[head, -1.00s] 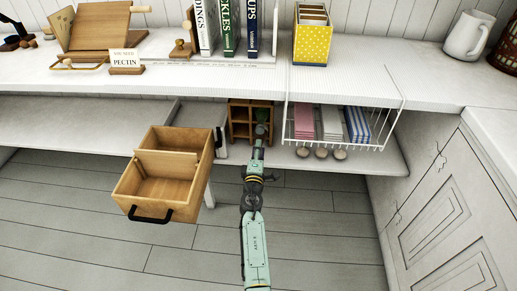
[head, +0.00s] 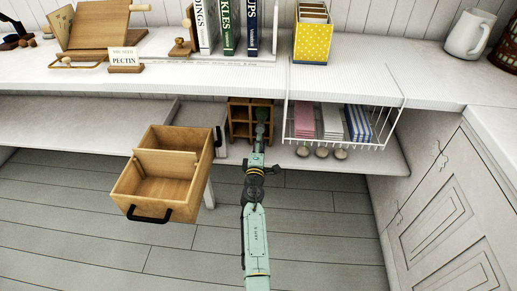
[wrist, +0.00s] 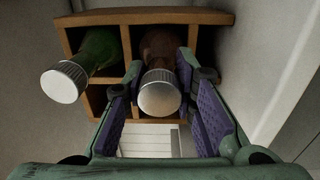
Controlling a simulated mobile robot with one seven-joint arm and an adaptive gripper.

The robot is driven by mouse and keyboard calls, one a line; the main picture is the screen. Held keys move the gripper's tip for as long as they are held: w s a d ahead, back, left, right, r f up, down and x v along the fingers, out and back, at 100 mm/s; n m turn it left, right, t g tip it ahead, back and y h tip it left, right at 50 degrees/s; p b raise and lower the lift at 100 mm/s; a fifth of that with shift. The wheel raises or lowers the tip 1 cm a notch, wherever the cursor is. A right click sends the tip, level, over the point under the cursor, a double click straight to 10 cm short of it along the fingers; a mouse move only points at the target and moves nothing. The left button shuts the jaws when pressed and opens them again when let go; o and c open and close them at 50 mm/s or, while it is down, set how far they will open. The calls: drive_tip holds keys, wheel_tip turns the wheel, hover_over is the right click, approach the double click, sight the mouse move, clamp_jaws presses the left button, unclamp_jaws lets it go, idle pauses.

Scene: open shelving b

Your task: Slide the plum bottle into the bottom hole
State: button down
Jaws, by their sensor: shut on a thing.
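The wooden bottle rack (head: 232,121) stands on the lower shelf under the worktop, and its front fills the upper part of the wrist view (wrist: 187,16). My gripper (head: 260,133) is at the front of the rack, on its right side in the head view. In the wrist view my gripper's fingers (wrist: 160,98) are on either side of the plum bottle (wrist: 161,50), whose silver cap faces the camera. The bottle's body overlaps a right-hand opening of the rack; how deep it sits is hidden. A green bottle (wrist: 97,50) with a silver cap sticks out of the left-hand opening.
A wooden drawer box (head: 176,187) with a dark handle is left of my arm. A white wire basket (head: 337,140) with folded cloths hangs right of the rack, with several round grey things (head: 321,153) below. The worktop edge (head: 200,92) overhangs the rack.

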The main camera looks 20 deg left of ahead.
drive_tip(key=shift+w+a+r, duration=0.15)
drive_tip(key=shift+w, duration=0.25)
drive_tip(key=c, duration=1.4)
unclamp_jaws()
drive_tip(key=shift+o, duration=0.9)
drive_tip(key=shift+f, duration=0.2)
drive_tip(key=p+v, duration=0.8)
drive_tip(key=v, duration=1.6)
drive_tip(key=shift+s+r, duration=0.3)
drive_tip(key=shift+s, duration=0.1)
